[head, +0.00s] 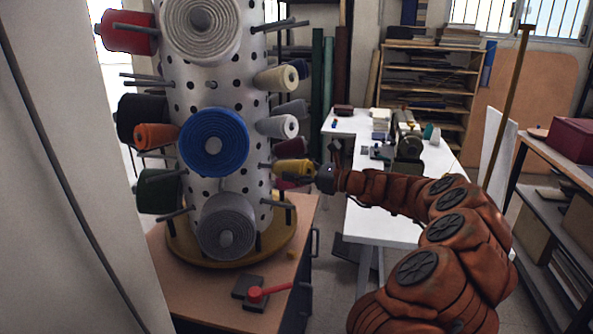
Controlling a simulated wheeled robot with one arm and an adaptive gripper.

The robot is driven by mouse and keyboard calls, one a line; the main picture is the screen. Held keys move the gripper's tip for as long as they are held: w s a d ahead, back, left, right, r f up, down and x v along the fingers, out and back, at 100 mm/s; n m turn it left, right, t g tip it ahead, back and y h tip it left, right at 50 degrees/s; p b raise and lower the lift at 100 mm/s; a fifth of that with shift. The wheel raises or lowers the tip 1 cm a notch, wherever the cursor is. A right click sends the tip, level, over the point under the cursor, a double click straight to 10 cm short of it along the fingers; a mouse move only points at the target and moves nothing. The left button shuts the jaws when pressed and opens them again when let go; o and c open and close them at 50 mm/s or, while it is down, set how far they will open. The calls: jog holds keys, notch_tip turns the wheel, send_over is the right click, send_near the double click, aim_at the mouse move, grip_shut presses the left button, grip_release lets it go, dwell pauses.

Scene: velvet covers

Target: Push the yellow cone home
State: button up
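The yellow cone (291,168) is on the right side of a pale, dotted upright drum (236,125). The drum stands on a round yellowish base (184,253).
Other cones sit on the drum: a cream one (276,79), a white one (277,127) and a blue one (213,142). Bare pegs stick out nearby. A red-handled lever (256,294) is on the wooden cabinet top (190,296). A white table (385,228) stands behind my arm.

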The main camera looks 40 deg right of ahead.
aim_at(280, 168)
jog(key=c, duration=0.5)
jog(key=shift+c, duration=0.2)
jog(key=shift+w, duration=0.1)
jog(key=shift+d+f+p+x, duration=0.1)
jog(key=shift+f+p+x, duration=0.05)
jog(key=shift+x, duration=0.7)
jog(key=shift+d+f+p+x, duration=0.1)
jog(key=shift+f+p+x, duration=0.1)
jog(key=shift+x, duration=0.65)
jog(key=shift+f+p+x, duration=0.15)
jog(key=shift+x, duration=0.7)
jog(key=shift+w, duration=0.15)
jog(key=o, duration=1.3)
